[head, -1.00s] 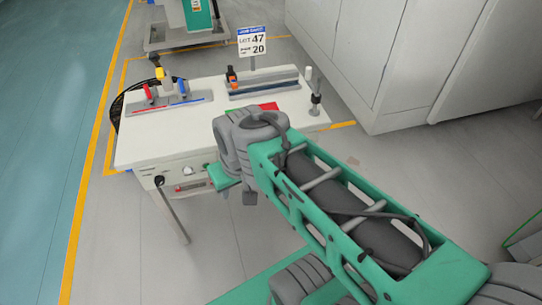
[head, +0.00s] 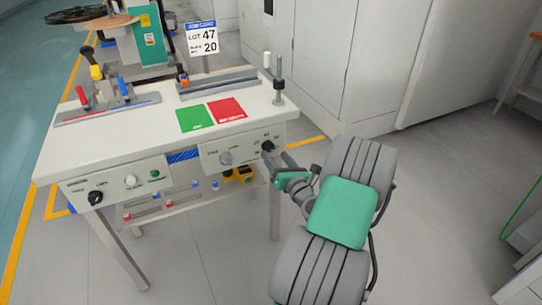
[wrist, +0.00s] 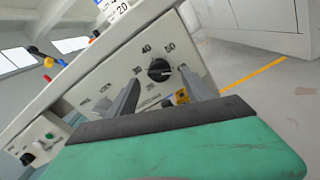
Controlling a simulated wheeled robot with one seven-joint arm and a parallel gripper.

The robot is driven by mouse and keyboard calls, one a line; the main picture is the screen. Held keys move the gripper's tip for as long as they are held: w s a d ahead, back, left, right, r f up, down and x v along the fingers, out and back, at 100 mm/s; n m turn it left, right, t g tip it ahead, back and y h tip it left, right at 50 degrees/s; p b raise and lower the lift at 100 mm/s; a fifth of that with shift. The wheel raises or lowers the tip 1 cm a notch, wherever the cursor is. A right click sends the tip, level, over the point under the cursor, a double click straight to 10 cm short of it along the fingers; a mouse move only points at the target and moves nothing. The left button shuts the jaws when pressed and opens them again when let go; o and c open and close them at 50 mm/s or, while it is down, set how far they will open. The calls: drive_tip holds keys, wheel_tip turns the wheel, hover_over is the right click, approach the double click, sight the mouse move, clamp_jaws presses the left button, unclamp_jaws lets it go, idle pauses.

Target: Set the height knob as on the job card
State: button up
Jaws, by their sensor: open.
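The job card (head: 202,38) stands on a post behind the table and reads LOT 47, with 20 on a lower line whose small label I cannot read. A black knob (head: 268,146) sits at the right end of the table's right front panel. In the wrist view the black knob (wrist: 159,70) has a printed scale around it with 30, 40 and 50 legible. Its pointer setting is too small to tell surely. My gripper (wrist: 160,82) is open and empty, its fingers appearing on either side below the knob. In the head view my gripper (head: 277,162) is close before the knob.
A grey knob (head: 226,157) is on the same panel. A left panel has another black knob (head: 95,197) and a green button (head: 154,174). Green (head: 194,118) and red (head: 226,110) patches lie on the tabletop.

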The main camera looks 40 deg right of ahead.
sight(270, 150)
drive_tip(key=x, duration=0.4)
drive_tip(key=shift+w, duration=0.2)
drive_tip(key=shift+c, duration=0.6)
clamp_jaws()
